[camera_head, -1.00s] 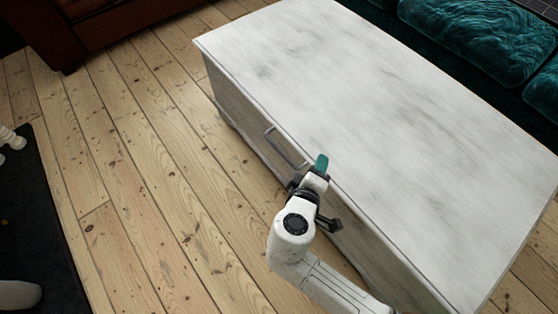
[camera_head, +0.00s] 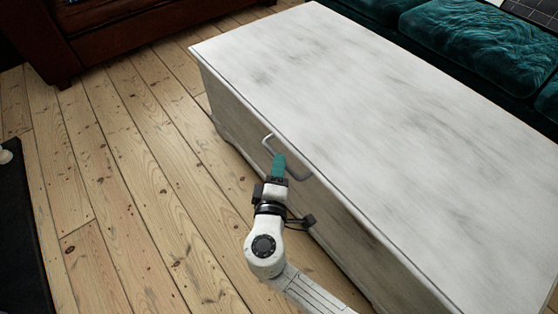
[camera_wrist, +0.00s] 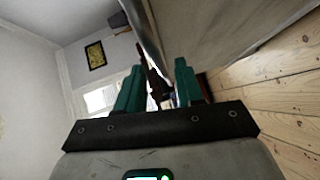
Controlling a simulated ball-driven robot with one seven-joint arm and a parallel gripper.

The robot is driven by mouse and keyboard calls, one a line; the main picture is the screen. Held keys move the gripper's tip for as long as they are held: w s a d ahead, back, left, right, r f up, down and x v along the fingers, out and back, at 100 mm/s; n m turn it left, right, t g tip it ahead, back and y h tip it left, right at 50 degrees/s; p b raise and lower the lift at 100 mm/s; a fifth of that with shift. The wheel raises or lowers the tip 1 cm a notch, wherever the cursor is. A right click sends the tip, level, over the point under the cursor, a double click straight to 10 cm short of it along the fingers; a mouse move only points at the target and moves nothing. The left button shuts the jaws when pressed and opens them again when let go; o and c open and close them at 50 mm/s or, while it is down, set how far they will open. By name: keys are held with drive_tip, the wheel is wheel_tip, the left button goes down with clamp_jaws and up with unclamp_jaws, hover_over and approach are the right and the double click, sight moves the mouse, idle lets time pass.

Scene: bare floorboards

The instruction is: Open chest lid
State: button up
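The chest (camera_head: 345,75) is a long, whitewashed wooden box with its flat lid down. A grey metal bar handle (camera_head: 267,145) sits on its front, just below the lid edge. My gripper (camera_head: 279,164) has teal fingers and is at the handle, overlapping its middle in the head view. That view does not show whether they touch. In the wrist view my gripper (camera_wrist: 158,82) has its two fingers apart. A dark shape shows between them, and I cannot tell whether it is the handle. The chest front (camera_wrist: 215,35) fills the upper right there.
A brown leather sofa (camera_head: 125,30) stands at the upper left and a teal sofa (camera_head: 480,45) behind the chest. A dark rug (camera_head: 22,235) lies at the left edge. The floorboards (camera_head: 150,190) in front of the chest are clear.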

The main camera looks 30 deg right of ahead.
drive_tip(key=shift+b+x, duration=0.4)
drive_tip(key=shift+x, duration=1.45)
drive_tip(key=shift+c, duration=0.3)
clamp_jaws()
